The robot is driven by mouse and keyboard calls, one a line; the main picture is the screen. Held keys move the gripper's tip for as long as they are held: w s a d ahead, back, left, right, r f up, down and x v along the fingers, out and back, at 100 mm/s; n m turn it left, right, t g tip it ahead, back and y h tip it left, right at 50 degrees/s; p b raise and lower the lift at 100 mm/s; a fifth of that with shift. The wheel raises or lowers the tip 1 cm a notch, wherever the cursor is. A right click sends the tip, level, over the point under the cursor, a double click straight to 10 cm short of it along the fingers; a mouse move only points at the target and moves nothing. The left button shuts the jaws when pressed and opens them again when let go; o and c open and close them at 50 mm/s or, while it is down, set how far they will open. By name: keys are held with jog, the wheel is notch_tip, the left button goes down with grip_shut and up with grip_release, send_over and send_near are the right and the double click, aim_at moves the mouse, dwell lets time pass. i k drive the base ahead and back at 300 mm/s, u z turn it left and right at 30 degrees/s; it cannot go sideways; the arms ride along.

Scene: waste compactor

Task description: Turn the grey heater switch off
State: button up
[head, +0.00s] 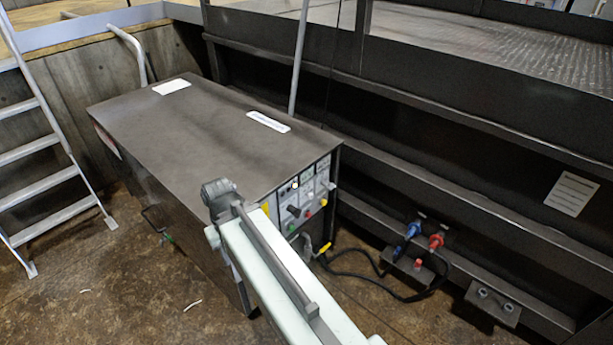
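The dark box-shaped unit (200,120) stands in the middle of the head view. Its control panel (318,172) faces right and toward me, with several small knobs, buttons and lights. A dark grey knob (293,210) on the lower left of the panel may be the heater switch; its position is too small to read. My pale arm reaches up from the bottom of the picture to a grey joint in front of the unit. It covers part of the panel side. I see no gripper fingers in this view.
A grey ladder (45,150) stands at the left. Blue (413,229) and red connectors (436,241) with a black cable sit low at the right, beside the dark metal structure (440,165). Brown floor is open at lower left.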

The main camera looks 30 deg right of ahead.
aim_at(327, 184)
jog(key=u, duration=0.45)
jog(key=k, duration=1.2)
jog(key=z, duration=0.5)
jog(key=i, duration=1)
jog(key=u, duration=0.05)
